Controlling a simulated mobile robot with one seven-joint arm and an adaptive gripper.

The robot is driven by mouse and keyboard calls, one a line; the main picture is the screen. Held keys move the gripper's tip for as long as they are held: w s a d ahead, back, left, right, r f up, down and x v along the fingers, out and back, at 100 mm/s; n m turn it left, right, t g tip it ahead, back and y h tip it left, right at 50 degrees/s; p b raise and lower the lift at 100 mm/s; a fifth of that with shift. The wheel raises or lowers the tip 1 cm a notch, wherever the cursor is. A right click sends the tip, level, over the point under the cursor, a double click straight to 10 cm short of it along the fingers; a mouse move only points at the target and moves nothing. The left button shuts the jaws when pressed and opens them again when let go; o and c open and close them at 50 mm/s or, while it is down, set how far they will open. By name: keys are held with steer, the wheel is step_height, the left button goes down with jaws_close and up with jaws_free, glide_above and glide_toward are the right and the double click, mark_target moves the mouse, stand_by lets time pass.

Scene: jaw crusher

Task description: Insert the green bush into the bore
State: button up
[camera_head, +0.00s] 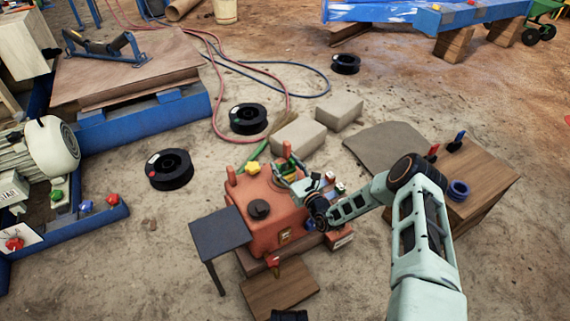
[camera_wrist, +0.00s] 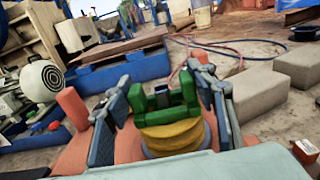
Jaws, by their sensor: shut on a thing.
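The green bush (camera_wrist: 163,110) is between the two dark pads of my gripper (camera_wrist: 160,92) in the wrist view, with two green uprights on top. Right below it is a round yellow piece (camera_wrist: 170,138) with a pale grey rim under it. The picture does not show whether the bush touches the yellow piece. In the head view, my gripper (camera_head: 295,177) is over the right rear of the orange-red crusher housing (camera_head: 265,213). The bush shows there as a small green patch (camera_head: 285,167), partly hidden by the gripper. I cannot make out the bore opening.
Two orange posts (camera_head: 231,176) rise from the housing. A yellow knob (camera_head: 252,168) stands near the gripper. Grey blocks (camera_head: 299,138) lie behind.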

steer(key=o, duration=1.4)
steer(key=shift+o, duration=0.2)
steer(key=shift+s+f, duration=0.1)
steer(key=v, duration=1.2)
